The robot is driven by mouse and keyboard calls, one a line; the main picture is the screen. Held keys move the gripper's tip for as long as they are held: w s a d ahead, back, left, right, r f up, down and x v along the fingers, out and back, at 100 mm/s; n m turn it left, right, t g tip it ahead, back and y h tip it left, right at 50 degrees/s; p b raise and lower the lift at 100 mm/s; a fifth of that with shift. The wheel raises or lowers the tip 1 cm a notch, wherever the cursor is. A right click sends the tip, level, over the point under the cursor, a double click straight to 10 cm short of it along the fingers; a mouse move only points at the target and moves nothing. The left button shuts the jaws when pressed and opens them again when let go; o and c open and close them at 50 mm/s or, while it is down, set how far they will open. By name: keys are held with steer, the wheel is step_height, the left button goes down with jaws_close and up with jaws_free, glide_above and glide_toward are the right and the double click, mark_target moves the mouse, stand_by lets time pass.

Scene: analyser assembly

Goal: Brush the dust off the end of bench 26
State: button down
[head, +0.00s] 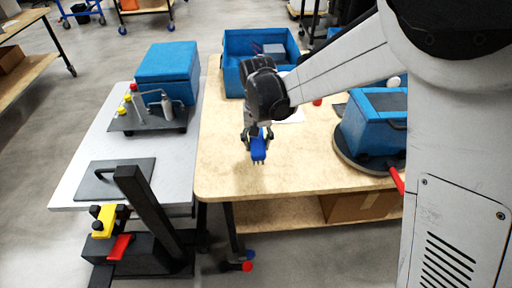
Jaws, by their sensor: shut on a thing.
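I cannot tell whether the bristles touch the bench top. No dust can be made out on the bench at this size, and no bench number is readable.
A blue analyser on a round base (372,122) stands on the bench at right. A blue open crate (232,76) is at the back. A grey table (75,187) at left holds a blue box (167,70), a fixture with bottles (148,121) and a dark plate (115,178).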

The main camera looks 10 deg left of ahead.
steer(key=shift+w+r, duration=0.1)
steer(key=shift+r, duration=0.35)
steer(key=shift+r+p, duration=1.15)
steer(key=shift+r, duration=0.8)
